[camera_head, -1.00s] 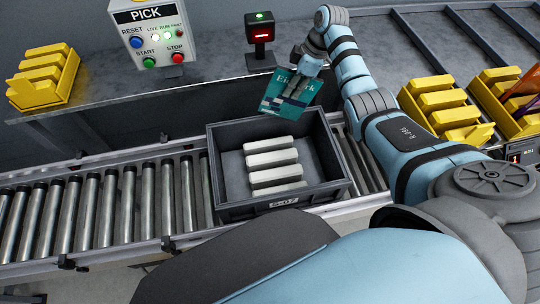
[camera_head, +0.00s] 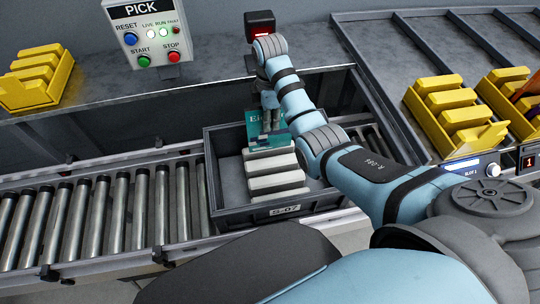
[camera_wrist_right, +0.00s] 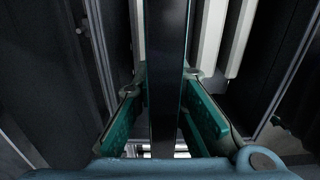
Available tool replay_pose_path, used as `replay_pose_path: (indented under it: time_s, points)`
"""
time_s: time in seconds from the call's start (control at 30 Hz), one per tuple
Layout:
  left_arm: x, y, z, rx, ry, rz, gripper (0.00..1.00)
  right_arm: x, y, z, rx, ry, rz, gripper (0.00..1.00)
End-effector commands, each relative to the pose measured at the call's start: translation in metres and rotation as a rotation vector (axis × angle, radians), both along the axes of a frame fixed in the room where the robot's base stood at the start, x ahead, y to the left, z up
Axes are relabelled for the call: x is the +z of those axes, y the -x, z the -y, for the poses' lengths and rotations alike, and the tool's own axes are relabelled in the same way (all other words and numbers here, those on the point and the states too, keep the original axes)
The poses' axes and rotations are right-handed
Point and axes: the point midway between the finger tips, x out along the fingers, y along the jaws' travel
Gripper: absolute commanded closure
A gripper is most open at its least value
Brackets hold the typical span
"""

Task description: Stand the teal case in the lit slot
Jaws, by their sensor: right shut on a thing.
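The teal case (camera_head: 254,132), with partly covered pale lettering, is roughly upright at the back of the dark tote (camera_head: 293,211). My right gripper (camera_head: 269,122) is shut on its upper part. In the right wrist view the case (camera_wrist_right: 167,80) shows edge-on as a dark band between the two fingers (camera_wrist_right: 165,125). Its lower edge is close to the rearmost of several pale bars (camera_head: 275,163) in the tote. I cannot tell whether it touches the bar or the tote floor. No lit slot is clear inside the tote. My left gripper is out of view.
The tote sits on a roller conveyor (camera_head: 110,215). Behind it stand a PICK panel (camera_head: 150,32) and a small device with a red display (camera_head: 258,27). Yellow racks stand left (camera_head: 36,76) and right (camera_head: 455,110). A lit slot display (camera_head: 468,165) is on the right rack's front.

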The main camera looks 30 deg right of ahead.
Motion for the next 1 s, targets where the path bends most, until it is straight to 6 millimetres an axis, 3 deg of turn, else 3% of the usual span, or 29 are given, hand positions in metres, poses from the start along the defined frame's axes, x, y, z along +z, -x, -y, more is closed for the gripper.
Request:
replay_pose_path:
  time_s: [0.03, 0.1, 0.43, 0.8, 0.83, 0.9, 1.0]
  points:
    - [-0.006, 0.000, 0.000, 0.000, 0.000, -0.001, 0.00, -0.021, 0.000, 0.000, 0.000, -0.001, -0.002, 1.00]
    - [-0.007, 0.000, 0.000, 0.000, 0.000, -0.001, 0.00, -0.040, 0.000, 0.000, 0.000, 0.000, 0.001, 1.00]
    - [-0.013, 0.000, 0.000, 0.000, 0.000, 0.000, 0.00, -0.096, -0.001, 0.000, 0.000, 0.000, 0.002, 1.00]
    - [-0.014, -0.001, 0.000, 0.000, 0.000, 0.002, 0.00, -0.105, -0.001, 0.000, 0.000, 0.000, 0.005, 1.00]
    - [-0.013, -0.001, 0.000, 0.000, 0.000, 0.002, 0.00, -0.104, -0.001, 0.000, 0.000, 0.000, 0.005, 0.84]
    - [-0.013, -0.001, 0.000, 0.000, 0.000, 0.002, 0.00, -0.104, -0.001, 0.000, 0.000, 0.000, 0.005, 0.73]
    - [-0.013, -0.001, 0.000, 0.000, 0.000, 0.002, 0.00, -0.104, -0.001, 0.000, 0.000, 0.000, 0.005, 0.69]
